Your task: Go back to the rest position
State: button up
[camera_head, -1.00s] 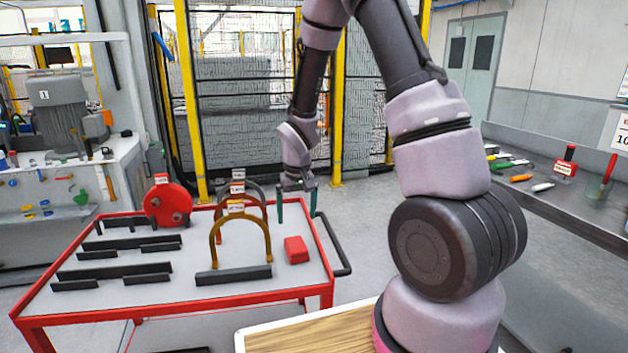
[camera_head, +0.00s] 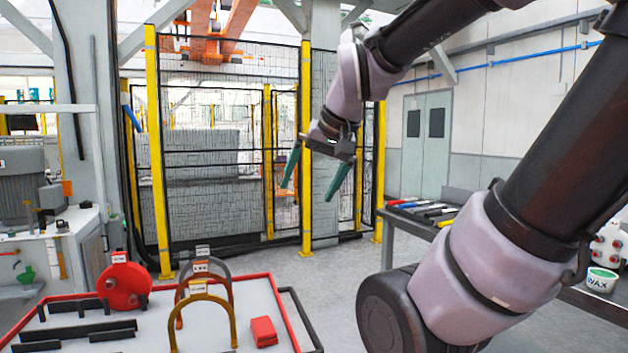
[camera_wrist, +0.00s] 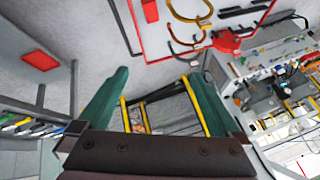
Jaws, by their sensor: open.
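My gripper (camera_head: 315,176) is open, with its two green fingers spread apart and nothing between them. In the head view it hangs in the air above and behind the red-framed cart (camera_head: 284,312), in front of the mesh fence. In the wrist view the green fingers (camera_wrist: 160,98) frame part of the floor and the yellow-posted fence. My arm reaches up across the right of the head view.
The cart holds a red disc (camera_head: 124,287), a yellow arch (camera_head: 232,318), a grey arch (camera_head: 226,272), a red block (camera_head: 264,331) and dark bars. A workbench (camera_head: 388,222) with tools stands right. A mesh fence (camera_head: 205,180) stands behind. Floor between is clear.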

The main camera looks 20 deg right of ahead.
jog(key=shift+s+r+t, duration=0.15)
jog(key=shift+s+r, duration=0.1)
jog(key=shift+s, duration=0.3)
jog(key=shift+s+r+t, duration=0.15)
jog(key=shift+s+r, duration=0.1)
jog(key=shift+s, duration=0.3)
